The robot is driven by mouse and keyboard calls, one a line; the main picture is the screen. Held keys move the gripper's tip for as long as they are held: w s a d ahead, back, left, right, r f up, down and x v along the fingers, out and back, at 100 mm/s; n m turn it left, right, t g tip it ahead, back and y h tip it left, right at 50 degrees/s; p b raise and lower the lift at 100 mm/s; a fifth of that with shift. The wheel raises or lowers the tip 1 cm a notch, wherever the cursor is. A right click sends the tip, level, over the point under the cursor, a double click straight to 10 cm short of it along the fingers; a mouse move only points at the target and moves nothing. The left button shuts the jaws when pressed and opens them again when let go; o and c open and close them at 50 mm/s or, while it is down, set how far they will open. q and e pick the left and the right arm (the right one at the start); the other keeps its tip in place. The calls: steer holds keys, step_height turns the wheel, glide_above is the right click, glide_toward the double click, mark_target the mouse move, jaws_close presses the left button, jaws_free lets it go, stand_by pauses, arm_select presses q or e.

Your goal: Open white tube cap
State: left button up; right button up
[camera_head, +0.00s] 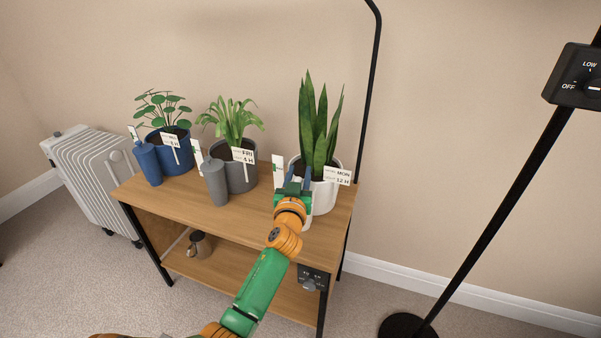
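A white tube (308,217) stands on the wooden shelf's top in front of the white pot (325,193). Most of it, including its cap, is hidden behind my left gripper. My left gripper (294,180) reaches up from the bottom of the view, with its fingers at the top of the white tube. The fingers appear a little apart, but I cannot tell whether they touch or hold the cap. My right gripper is not in view.
A blue tube (148,163) and a grey tube (215,181) stand before the blue pot (180,160) and grey pot (240,178). Plant labels stick up near my gripper. A metal jug (199,244) is on the lower shelf. A black lamp pole (500,190) stands right.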

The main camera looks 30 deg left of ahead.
arm_select(q)
steer(key=shift+w+a+f, duration=0.1)
steer(key=shift+w+a, duration=0.15)
steer(key=shift+w, duration=0.25)
jaws_close()
